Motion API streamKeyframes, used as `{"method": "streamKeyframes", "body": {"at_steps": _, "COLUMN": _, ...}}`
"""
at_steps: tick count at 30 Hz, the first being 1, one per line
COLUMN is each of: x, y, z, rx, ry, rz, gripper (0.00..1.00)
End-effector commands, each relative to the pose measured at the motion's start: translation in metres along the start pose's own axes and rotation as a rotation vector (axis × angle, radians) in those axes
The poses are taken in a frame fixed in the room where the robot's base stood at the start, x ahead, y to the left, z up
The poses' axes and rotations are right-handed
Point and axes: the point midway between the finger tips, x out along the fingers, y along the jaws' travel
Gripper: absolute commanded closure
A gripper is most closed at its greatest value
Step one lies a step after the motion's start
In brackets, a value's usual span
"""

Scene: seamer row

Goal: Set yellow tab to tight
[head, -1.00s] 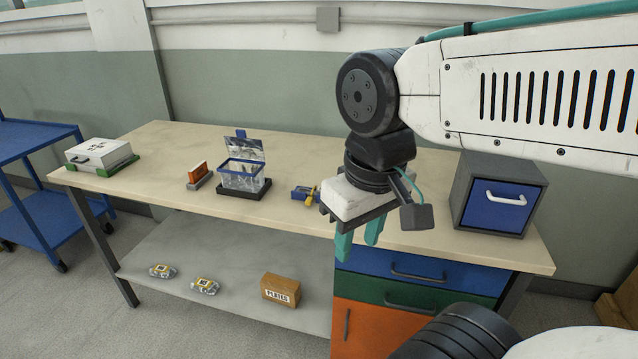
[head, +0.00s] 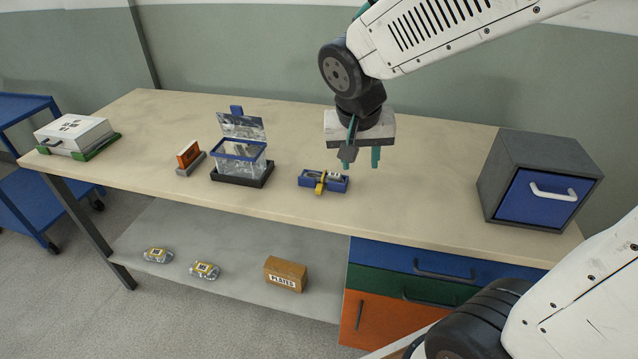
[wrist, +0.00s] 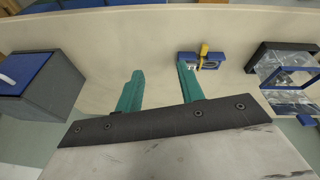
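The yellow tab (head: 321,184) sits on a small blue block device (head: 337,184) near the middle of the bench top. In the wrist view the yellow tab (wrist: 204,50) stands up at the far side of the blue device (wrist: 214,61). The device carries a light label with marks too small to read. My gripper (head: 360,158) has two teal fingers pointing down, to the right of the device and above the bench. In the wrist view my gripper (wrist: 160,75) is open with nothing between its fingers.
A clear blue-rimmed bin (head: 240,165) and an orange block in a grey holder (head: 188,156) stand left of the device. A white case (head: 75,133) is at the far left. A grey cabinet with a blue door (head: 540,188) stands right. The bench between device and cabinet is clear.

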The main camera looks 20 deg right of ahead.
Motion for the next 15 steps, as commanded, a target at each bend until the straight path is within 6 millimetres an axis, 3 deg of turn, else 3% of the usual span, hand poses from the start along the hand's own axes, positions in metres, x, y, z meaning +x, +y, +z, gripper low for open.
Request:
{"method": "streamKeyframes", "body": {"at_steps": 1, "x": 0.017, "y": -0.017, "z": -0.011, "rx": 0.026, "ry": 0.012, "rz": 0.007, "gripper": 0.62}}
{"method": "streamKeyframes", "body": {"at_steps": 6, "x": 0.061, "y": -0.066, "z": -0.037, "rx": 0.131, "ry": 0.065, "rz": -0.014, "gripper": 0.62}}
{"method": "streamKeyframes", "body": {"at_steps": 10, "x": 0.082, "y": -0.091, "z": -0.044, "rx": 0.178, "ry": 0.082, "rz": -0.035, "gripper": 0.62}}
{"method": "streamKeyframes", "body": {"at_steps": 15, "x": 0.097, "y": -0.102, "z": -0.046, "rx": 0.202, "ry": 0.088, "rz": -0.045, "gripper": 0.62}}
